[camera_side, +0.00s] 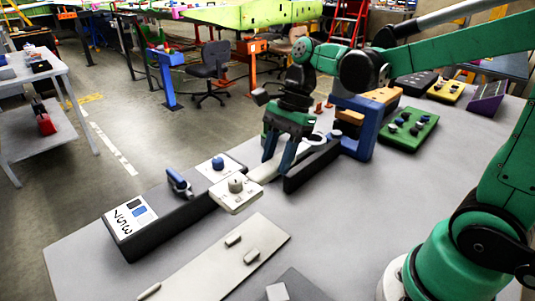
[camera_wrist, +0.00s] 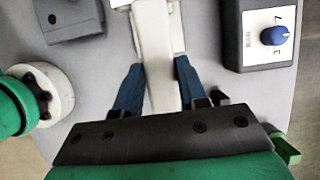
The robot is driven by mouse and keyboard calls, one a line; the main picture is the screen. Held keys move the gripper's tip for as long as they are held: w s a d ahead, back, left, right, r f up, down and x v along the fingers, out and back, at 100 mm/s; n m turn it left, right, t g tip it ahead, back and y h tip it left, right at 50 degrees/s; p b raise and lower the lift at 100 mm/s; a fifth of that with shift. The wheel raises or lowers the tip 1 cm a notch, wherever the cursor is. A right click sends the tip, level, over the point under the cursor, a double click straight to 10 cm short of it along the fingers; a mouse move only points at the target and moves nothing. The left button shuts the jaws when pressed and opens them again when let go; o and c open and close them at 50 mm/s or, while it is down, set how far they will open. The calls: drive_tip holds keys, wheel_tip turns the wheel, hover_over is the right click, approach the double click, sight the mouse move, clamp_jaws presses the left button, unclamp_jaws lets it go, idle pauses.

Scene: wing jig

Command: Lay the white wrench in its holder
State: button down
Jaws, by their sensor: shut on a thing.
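My gripper (camera_side: 278,160) has two blue fingers below a green body, pointing down over the grey table. In the wrist view its fingers (camera_wrist: 160,92) stand on either side of the white wrench (camera_wrist: 158,60), which runs lengthwise between them. In the side view a pale part of the wrench (camera_side: 262,173) shows by the fingertips. A flat off-white board (camera_side: 205,272) with small raised blocks lies at the table's front and may be the holder. I cannot tell whether the wrench touches the surface below.
A dark control box (camera_side: 150,226) with white panels and blue knobs stands left of my gripper. A blue frame (camera_side: 365,140) stands close on the right, with a green knob panel (camera_side: 408,130) beyond. A dark block (camera_wrist: 70,18) shows at the upper left in the wrist view.

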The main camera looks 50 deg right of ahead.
hover_over(209, 276)
drive_tip(key=d, duration=0.2)
wheel_tip(209, 276, down, 5)
drive_tip(key=shift+a+f, duration=0.35)
drive_tip(key=shift+f, duration=2.65)
drive_tip(key=shift+f, duration=0.65)
drive_tip(key=shift+c, duration=2.1)
unclamp_jaws()
